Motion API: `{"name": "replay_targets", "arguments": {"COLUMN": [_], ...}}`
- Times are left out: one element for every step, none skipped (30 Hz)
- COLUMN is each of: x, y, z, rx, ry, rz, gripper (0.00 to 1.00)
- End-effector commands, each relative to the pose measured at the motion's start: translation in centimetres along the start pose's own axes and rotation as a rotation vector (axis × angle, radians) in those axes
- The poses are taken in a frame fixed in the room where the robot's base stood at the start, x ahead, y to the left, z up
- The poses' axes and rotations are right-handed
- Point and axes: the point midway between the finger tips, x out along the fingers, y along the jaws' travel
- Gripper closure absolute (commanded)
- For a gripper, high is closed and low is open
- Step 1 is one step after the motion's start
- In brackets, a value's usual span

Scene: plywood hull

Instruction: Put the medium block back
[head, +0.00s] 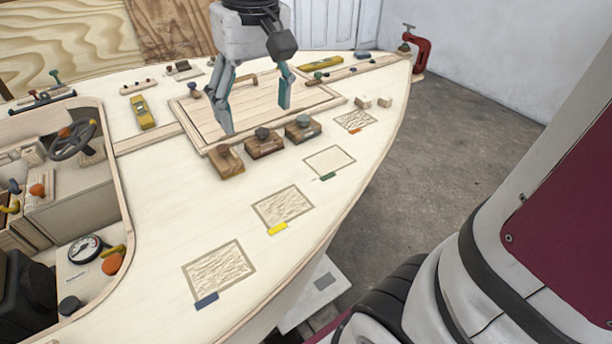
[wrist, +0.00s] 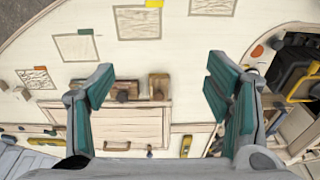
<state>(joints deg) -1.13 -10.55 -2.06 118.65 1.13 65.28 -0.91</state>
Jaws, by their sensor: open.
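I cannot tell by sight which is the medium one. In the wrist view the left block (wrist: 159,88) and middle block (wrist: 126,93) show between my fingers; the right one is mostly hidden by a finger. My gripper (head: 254,117) is open and empty above the hatch panel (head: 197,118), close behind the blocks.
Outlined squares with coloured tags line the deck: blue (head: 219,268), yellow (head: 283,207), green (head: 329,160) and orange (head: 353,120). The green one looks plain; the others look rough. Two small light blocks (head: 374,102) stand near the deck edge. A cockpit opening lies left.

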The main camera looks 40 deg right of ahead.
Motion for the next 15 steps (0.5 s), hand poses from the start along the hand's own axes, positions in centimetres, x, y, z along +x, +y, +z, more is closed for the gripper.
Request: {"name": "replay_targets", "arguments": {"x": [-0.5,-0.6,-0.7,-0.6,-0.6,-0.4,-0.2,0.0,0.4,0.7,0.9,1.3,1.6,1.8,2.1], "y": [0.0,0.0,0.0,0.0,0.0,0.0,0.0,0.1,0.1,0.1,0.1,0.1,0.1,0.1,0.1], "z": [2.4,3.6,5.3,6.6,7.9,9.6,10.8,11.9,13.2,14.2,15.0,16.0,16.7,17.2,17.8], "rx": [-0.001,-0.001,-0.001,-0.002,-0.002,-0.003,-0.003,-0.003,-0.004,-0.004,-0.004,-0.004,-0.004,-0.004,-0.004], "ry": [0.015,0.021,0.029,0.034,0.04,0.047,0.053,0.058,0.065,0.069,0.073,0.078,0.081,0.083,0.086], "rz": [0.0,0.0,0.001,0.001,0.002,0.003,0.004,0.005,0.007,0.008,0.009,0.011,0.012,0.013,0.014], "gripper": [0.28,0.28,0.28,0.28,0.28,0.28,0.28,0.28,0.28,0.28,0.28,0.28,0.28,0.28,0.28]}}
